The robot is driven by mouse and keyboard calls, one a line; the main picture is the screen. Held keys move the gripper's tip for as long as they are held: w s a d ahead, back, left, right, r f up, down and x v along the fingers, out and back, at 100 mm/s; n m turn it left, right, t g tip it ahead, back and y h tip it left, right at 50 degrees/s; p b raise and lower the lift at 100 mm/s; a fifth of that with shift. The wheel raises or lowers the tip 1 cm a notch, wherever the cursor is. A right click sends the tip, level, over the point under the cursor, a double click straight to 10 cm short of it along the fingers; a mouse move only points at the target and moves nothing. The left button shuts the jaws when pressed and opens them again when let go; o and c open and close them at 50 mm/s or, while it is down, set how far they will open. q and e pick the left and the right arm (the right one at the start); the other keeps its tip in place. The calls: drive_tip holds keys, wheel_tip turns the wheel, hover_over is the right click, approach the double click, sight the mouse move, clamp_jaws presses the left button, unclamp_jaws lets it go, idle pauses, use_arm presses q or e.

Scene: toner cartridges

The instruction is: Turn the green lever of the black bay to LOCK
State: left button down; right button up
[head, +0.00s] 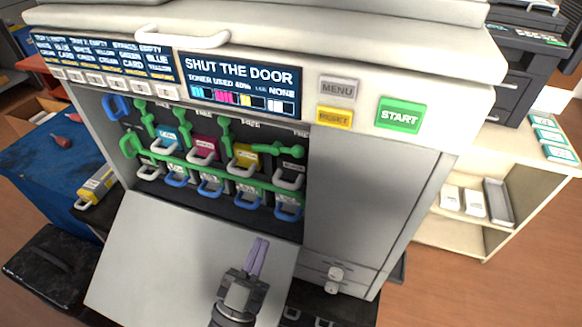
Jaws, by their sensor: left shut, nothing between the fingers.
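The printer's toner compartment is open, with a row of bays. The black bay (290,168) is at the right end of the row. Its green lever (280,150) lies nearly sideways, while the green levers of the other bays stand more upright. The lettering above the black bay is too small to read fully. My left gripper (259,244) is shut and empty, in front of the lowered door (170,260), below the black bay and apart from the lever. My right gripper is not in view.
Cyan (168,137), magenta (204,148) and yellow (244,156) bays sit left of the black one. A green rail and blue handles run below. The display (240,82) reads "SHUT THE DOOR". A white shelf (510,200) stands at the right.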

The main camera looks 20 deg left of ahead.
sight(278, 150)
use_arm(q)
drive_tip(key=p+x, duration=0.1)
drive_tip(key=x, duration=1.2)
drive_tip(key=shift+w+r+p, duration=0.2)
drive_tip(key=shift+w+p, duration=0.05)
drive_tip(key=shift+p, duration=0.1)
